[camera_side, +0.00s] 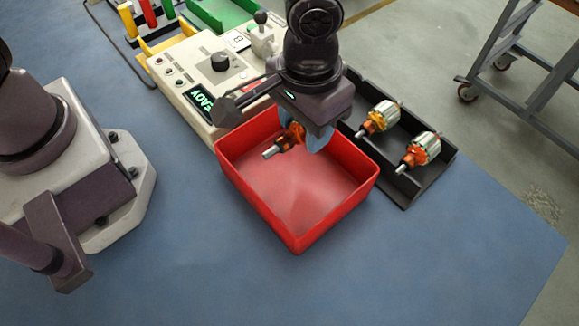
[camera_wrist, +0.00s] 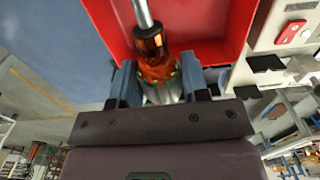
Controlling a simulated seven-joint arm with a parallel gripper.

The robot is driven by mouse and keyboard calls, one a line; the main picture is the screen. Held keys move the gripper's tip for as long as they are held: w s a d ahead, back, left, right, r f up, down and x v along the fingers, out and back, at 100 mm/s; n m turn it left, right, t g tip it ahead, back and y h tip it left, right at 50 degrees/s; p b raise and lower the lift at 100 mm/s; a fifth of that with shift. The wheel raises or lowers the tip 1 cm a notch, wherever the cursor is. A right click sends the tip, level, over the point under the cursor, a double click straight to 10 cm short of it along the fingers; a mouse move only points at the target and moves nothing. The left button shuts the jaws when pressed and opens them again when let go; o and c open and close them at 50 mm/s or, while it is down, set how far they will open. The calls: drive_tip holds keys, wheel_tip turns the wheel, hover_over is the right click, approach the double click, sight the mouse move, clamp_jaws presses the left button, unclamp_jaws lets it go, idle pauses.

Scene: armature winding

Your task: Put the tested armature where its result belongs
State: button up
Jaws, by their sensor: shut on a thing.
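My gripper (camera_side: 312,138) is shut on an armature (camera_side: 287,140) with a metal shaft and an orange-copper winding. It holds the armature over the back part of the red bin (camera_side: 303,233), with the shaft pointing left in the side view. In the wrist view the armature (camera_wrist: 157,62) sits between the two blue-grey fingers (camera_wrist: 160,85), with the red bin (camera_wrist: 205,20) behind it. The visible bin floor is empty. The tester (camera_side: 190,75) stands behind the bin, with a green lit display (camera_side: 201,102) seen reversed and hard to read. A green bin (camera_side: 222,12) is partly visible at the back.
A black tray (camera_side: 408,188) with two more armatures (camera_side: 380,118) (camera_side: 420,150) lies right of the red bin. Coloured probes (camera_side: 148,12) stand at the back left. A wheeled cart (camera_side: 520,70) stands at the right. The blue table front is clear.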

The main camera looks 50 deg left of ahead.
drive_tip(key=shift+f, duration=1.5)
drive_tip(key=o, duration=1.2)
drive_tip(key=shift+r, duration=0.1)
wheel_tip(320, 180, up, 13)
drive_tip(key=shift+f, duration=0.1)
